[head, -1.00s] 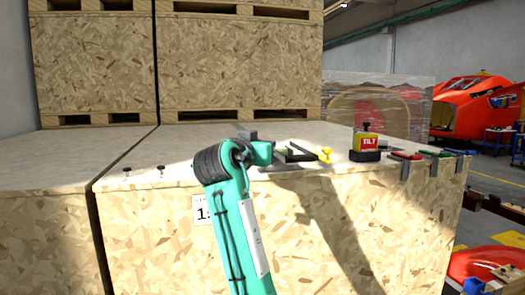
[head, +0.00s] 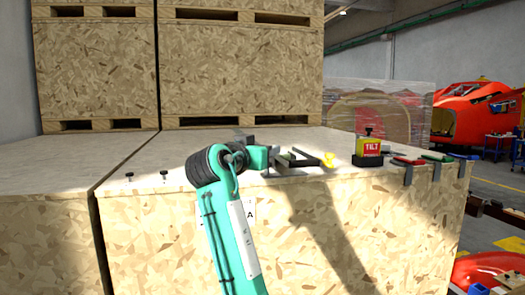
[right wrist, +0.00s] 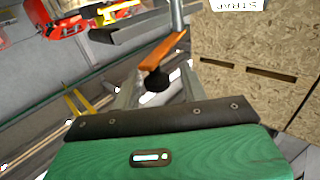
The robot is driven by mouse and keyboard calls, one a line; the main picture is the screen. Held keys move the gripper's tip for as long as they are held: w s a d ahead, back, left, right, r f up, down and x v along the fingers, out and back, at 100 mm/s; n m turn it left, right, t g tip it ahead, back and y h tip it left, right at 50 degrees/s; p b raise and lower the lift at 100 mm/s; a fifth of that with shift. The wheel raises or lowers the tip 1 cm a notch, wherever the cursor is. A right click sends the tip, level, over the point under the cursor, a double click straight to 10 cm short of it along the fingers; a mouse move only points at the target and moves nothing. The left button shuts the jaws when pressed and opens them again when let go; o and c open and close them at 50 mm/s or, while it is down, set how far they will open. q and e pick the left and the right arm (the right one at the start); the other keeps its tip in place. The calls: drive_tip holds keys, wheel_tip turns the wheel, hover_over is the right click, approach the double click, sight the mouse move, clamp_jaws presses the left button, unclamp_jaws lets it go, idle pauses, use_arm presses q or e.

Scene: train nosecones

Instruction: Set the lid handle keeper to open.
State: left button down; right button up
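A small yellow piece (head: 327,160), which may be the lid handle keeper, stands near the front edge of the crate lid (head: 88,160). Its setting is too small to read. My teal arm comes in from the bottom, and its dark gripper (head: 297,160) is just left of the yellow piece, fingers apart. I cannot tell whether they touch. In the right wrist view, an orange bar (right wrist: 161,50) on a grey post has a black knob (right wrist: 157,80) below it. The pale fingers of my right gripper (right wrist: 158,92) appear spread to either side of the knob. My left gripper is not in view.
A yellow-and-red block marked TILT (head: 369,146) stands right of the yellow piece. Red (head: 408,161), green (head: 437,157) and further clips sit along the lid's right front edge. Two dark pegs stand at the left. Stacked crates (head: 240,70) rise behind.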

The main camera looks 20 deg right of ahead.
drive_tip(key=shift+s+a+f+b, duration=0.1)
drive_tip(key=shift+s+a+b, duration=0.1)
drive_tip(key=shift+s+b, duration=0.1)
drive_tip(key=b+v, duration=0.6)
drive_tip(key=v, duration=0.7)
drive_tip(key=shift+a, duration=0.1)
